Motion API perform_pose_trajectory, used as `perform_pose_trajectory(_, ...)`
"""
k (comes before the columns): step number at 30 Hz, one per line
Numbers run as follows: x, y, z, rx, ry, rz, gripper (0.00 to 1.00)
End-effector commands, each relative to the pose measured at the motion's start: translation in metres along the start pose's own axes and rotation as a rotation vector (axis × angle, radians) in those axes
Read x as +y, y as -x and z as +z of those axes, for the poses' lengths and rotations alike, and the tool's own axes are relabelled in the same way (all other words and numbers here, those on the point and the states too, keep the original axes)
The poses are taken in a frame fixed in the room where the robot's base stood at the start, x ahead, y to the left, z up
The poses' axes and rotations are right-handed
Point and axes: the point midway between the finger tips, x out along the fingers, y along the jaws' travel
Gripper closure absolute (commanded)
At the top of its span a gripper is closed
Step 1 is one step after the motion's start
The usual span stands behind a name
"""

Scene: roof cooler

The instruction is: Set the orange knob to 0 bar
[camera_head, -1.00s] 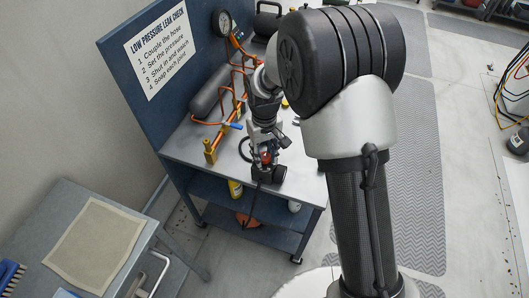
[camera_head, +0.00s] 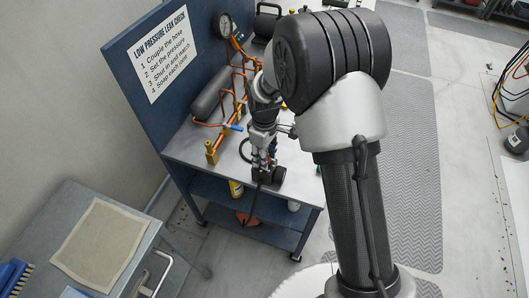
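My gripper (camera_head: 264,163) points down at the front edge of the workbench, over a black device with a dark round gauge-like part (camera_head: 278,175). The fingertips are small and partly overlap the device, so I cannot tell whether they are open or shut, or touching it. No orange knob can be made out clearly now; it may be hidden behind my gripper. Any scale or bar reading is too small to read. A round dial gauge (camera_head: 222,25) with a pale face is at the top of the blue back panel.
The workbench (camera_head: 190,148) carries orange pipework (camera_head: 225,136), a brass post (camera_head: 211,152), a blue-handled valve (camera_head: 234,127) and a grey cylinder (camera_head: 212,94). A sign (camera_head: 161,54) hangs on the panel. A grey cart with a beige mat (camera_head: 101,243) stands lower left.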

Motion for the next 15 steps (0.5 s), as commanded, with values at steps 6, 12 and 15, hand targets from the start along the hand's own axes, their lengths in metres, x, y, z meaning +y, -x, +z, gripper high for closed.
perform_pose_trajectory(6,-0.0001,0.0013,0.0,0.0,0.207,0.0,0.92)
perform_pose_trajectory(12,-0.0001,0.0009,0.0,0.0,0.396,-0.001,0.92)
perform_pose_trajectory(15,0.0,0.0008,-0.0001,0.0,0.491,0.0,0.92)
